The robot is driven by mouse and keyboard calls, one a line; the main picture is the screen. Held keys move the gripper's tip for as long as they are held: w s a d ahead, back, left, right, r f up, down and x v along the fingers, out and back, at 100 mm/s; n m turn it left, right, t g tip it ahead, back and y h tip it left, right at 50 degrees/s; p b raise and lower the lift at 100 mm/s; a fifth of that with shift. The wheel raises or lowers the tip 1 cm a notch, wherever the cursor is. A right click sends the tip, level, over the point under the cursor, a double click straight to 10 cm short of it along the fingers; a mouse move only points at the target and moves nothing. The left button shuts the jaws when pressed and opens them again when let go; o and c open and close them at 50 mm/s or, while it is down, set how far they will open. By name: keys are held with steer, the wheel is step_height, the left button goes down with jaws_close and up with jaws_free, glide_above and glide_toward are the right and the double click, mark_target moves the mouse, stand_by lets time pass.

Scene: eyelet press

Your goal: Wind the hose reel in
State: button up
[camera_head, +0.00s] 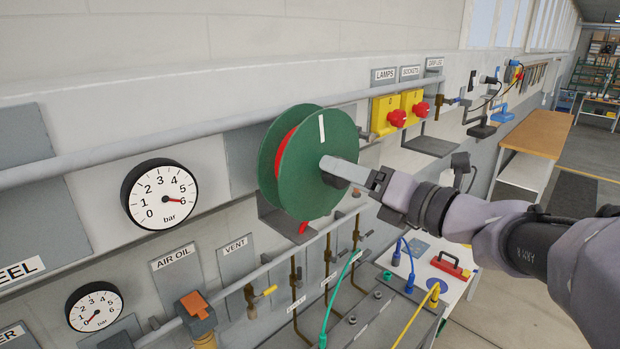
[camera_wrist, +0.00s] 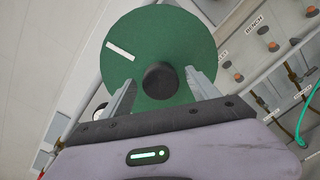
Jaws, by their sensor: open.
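The hose reel (camera_head: 305,180) is a green disc pair on the wall with red hose wound between the discs. A white stripe marks its front face near the upper rim. A short piece of red hose (camera_head: 303,227) hangs out below it. In the wrist view the reel (camera_wrist: 185,50) fills the upper middle, with a dark round knob (camera_wrist: 160,80) on its face. My gripper (camera_wrist: 158,90) is open, its two fingers on either side of the knob with gaps showing. In the head view my gripper (camera_head: 338,172) is at the reel's face and hides the knob partly.
Yellow switch boxes with red knobs (camera_head: 397,117) are right of the reel. A grey rail (camera_head: 160,140) runs along the wall. Pipes with valves (camera_head: 295,275) and a panel with hoses (camera_head: 370,310) stand below. A wooden bench (camera_head: 540,132) is far right.

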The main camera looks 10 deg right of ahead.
steer(key=b+v, duration=0.3)
steer(key=v, duration=1.3)
steer(key=shift+s+b, duration=0.15)
steer(key=shift+b, duration=0.2)
